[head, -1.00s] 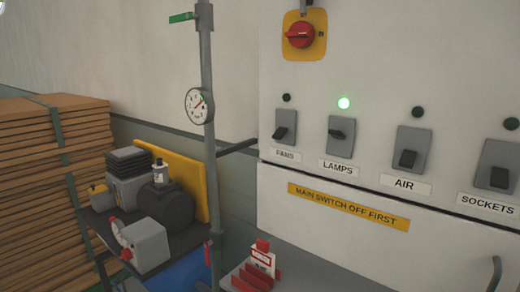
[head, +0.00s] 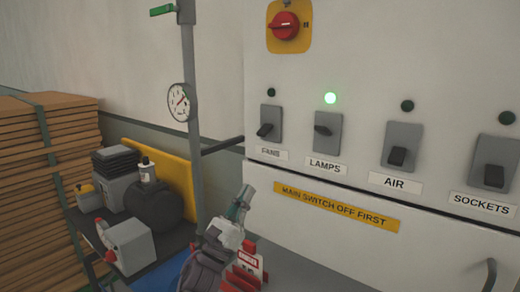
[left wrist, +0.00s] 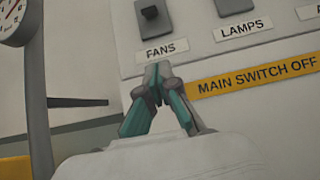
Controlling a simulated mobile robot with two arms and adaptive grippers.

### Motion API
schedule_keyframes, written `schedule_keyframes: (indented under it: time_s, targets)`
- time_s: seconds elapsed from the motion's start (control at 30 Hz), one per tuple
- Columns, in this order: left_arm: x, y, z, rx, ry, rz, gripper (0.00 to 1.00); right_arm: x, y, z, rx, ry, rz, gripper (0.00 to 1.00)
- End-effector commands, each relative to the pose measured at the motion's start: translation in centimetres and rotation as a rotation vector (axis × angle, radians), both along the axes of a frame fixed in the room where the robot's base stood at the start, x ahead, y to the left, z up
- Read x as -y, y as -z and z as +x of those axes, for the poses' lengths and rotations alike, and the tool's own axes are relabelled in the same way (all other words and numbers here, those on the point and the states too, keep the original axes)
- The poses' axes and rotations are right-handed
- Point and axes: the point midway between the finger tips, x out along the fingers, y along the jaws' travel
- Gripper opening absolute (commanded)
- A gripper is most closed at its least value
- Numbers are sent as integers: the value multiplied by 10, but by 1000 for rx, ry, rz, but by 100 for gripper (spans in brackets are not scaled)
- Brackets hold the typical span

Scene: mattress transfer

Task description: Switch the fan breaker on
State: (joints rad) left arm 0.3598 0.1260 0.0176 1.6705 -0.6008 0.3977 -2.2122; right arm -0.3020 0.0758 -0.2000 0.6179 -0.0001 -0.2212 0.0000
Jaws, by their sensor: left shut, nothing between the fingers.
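The fans breaker (head: 270,122) is a grey plate with a dark lever on the panel, above the "FANS" label (head: 268,153). Its lever points down and the lamp above it (head: 271,92) is dark. In the left wrist view the breaker (left wrist: 154,18) is at the top, partly cut off. My left gripper (head: 243,196) is below and left of the fans breaker, apart from it. In the left wrist view its fingertips (left wrist: 157,70) are together, with nothing between them, just below the "FANS" label. My right gripper is not in view.
The lamps breaker (head: 327,132) has a lit green lamp; the air (head: 402,147) and sockets (head: 494,164) levers are down, lamps dark. A red rotary switch (head: 284,25) is above. A grey pipe with a gauge (head: 181,102) stands left. Red danger tags (head: 248,262) are beside my arm.

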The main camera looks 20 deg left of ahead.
Motion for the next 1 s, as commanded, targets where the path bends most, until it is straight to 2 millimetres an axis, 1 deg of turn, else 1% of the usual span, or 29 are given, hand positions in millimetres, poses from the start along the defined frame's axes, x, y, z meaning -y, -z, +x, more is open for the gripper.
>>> schedule_keyframes:
  time_s: [0.3,0.47,0.57,0.8,0.93,1.0]
  targets:
    - [0,-1,0,2,-2,3,0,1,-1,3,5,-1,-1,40]
    - [3,-10,7,3,-1,2,0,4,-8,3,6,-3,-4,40]
    - [7,-23,18,4,-1,1,0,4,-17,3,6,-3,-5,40]
    - [20,-59,55,1,0,0,0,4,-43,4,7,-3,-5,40]
    - [27,-76,73,2,1,0,0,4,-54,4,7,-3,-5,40]
    - [23,-88,64,2,-1,2,0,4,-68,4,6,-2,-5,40]
